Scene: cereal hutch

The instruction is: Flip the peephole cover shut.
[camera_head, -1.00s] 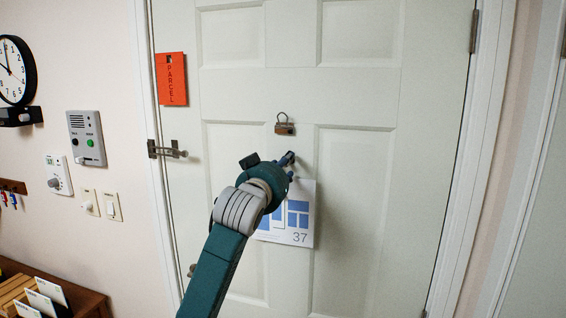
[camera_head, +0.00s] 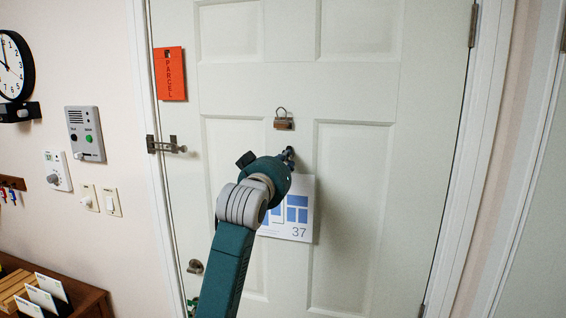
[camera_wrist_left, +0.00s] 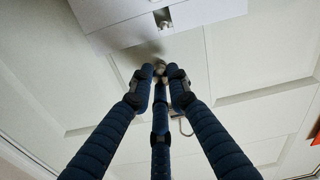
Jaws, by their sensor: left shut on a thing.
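My left gripper (camera_head: 289,153) is at the white door (camera_head: 355,92), just above the calendar (camera_head: 301,232) and below a small brass fitting with a loop (camera_head: 283,124). In the left wrist view its fingertips (camera_wrist_left: 161,72) are closed together around a small rounded metal piece (camera_wrist_left: 160,64) at the door face. This looks like the peephole cover, mostly hidden by the fingers; its angle cannot be made out. The loop of the brass fitting (camera_wrist_left: 184,127) shows behind the fingers there. My right gripper is not in view.
The calendar (camera_wrist_left: 115,18) sticks out close to my fingertips in the wrist view. A door latch (camera_head: 165,146) and an orange parcel tag (camera_head: 170,74) are at the door's left side. An intercom (camera_head: 85,134) is on the left wall. The door's right half is clear.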

